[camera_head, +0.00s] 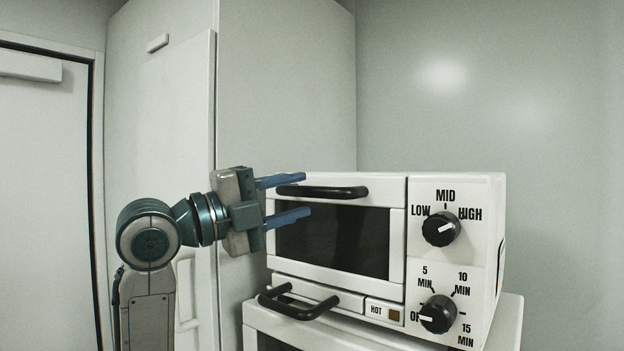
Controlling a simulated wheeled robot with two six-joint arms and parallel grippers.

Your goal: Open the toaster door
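The white toaster (455,285) stands at the right of the head view. Its door (395,230) is shut, with a dark window and a black bar handle (335,192) along the top edge. My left gripper (298,195) is at the left end of that handle. Its two blue fingers are spread apart, one above and one below the handle's height. I cannot tell whether either finger touches the handle. My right gripper is not in view.
The toaster rests on another white appliance (509,325) that has its own black handle (297,304), just below my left gripper. A tall white cabinet (285,90) stands behind. A white door (45,200) is at the far left.

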